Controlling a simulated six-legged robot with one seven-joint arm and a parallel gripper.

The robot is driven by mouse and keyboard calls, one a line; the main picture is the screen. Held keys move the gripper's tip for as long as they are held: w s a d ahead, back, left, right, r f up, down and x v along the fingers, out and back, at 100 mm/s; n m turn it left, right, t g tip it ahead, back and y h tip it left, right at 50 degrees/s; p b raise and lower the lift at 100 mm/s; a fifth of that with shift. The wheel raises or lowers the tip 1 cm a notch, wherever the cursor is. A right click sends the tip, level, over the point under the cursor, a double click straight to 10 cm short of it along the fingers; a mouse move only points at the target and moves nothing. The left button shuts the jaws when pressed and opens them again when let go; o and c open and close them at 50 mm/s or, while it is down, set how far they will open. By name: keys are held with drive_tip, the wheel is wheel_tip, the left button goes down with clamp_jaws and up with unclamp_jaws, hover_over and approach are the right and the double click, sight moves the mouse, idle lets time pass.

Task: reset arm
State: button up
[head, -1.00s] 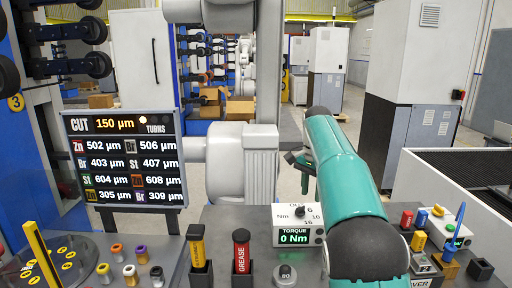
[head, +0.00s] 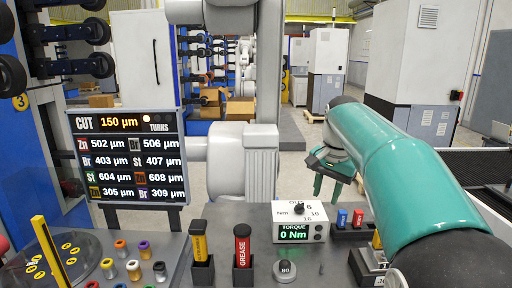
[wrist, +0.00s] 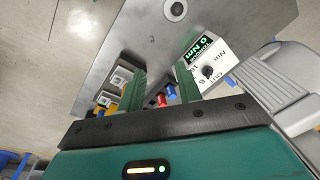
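My teal arm reaches across the right of the head view, with my gripper (head: 338,180) raised above the back of the bench, above and right of the torque box (head: 300,222). In the wrist view my gripper (wrist: 160,80) has its two green fingers apart, with bench surface showing between them. Nothing is held between the fingers. The torque box also shows in the wrist view (wrist: 208,62), just right of the right finger, reading 0 Nm.
A dark bench (head: 222,222) holds a yellow tube (head: 198,246), a red grease tube (head: 242,247), several coloured-top fittings (head: 133,270) and a round tray (head: 85,255). A readout board (head: 125,155) stands at left. Blue and red pieces (head: 349,218) sit beside the arm, which hides the bench's right side.

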drive_tip(key=s+a+f+n+t, duration=0.15)
drive_tip(key=s+n, duration=0.25)
drive_tip(key=s, duration=1.3)
drive_tip(key=s+f+n+t, duration=0.2)
drive_tip(key=s+f+n, duration=0.1)
drive_tip(key=s+f, duration=0.6)
drive_tip(key=s, duration=0.3)
drive_tip(key=shift+a+f+n+h, duration=0.25)
drive_tip(key=shift+f+n+h, duration=0.05)
